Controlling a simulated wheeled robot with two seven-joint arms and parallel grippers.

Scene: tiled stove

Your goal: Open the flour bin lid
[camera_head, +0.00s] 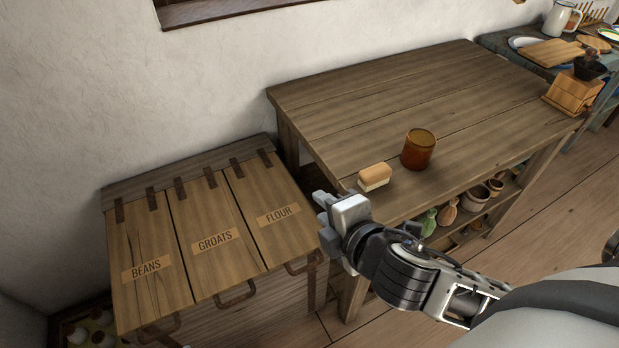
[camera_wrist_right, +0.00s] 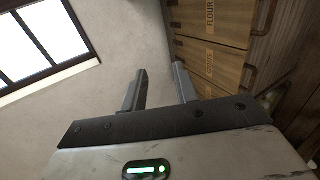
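The flour bin lid (camera_head: 258,190) is the rightmost of three plank lids on the wooden bin chest. It lies shut, with dark hinges at the wall side, a FLOUR label and a metal handle (camera_head: 303,266) at its front edge. In the right wrist view the flour lid (camera_wrist_right: 230,30) is at the upper right, with its handle beside it. My right gripper (camera_head: 324,222) is just right of the flour lid's front right corner, apart from the handle. Its fingers (camera_wrist_right: 160,88) are spread with nothing between them. My left gripper is not in view.
The groats lid (camera_head: 207,215) and beans lid (camera_head: 150,250) are shut. A wooden table (camera_head: 400,90) stands close on the right, with a brush (camera_head: 375,177) and brown cup (camera_head: 418,149) near its front edge. Below it a shelf holds several jars. Open floor (camera_head: 540,225) lies in front.

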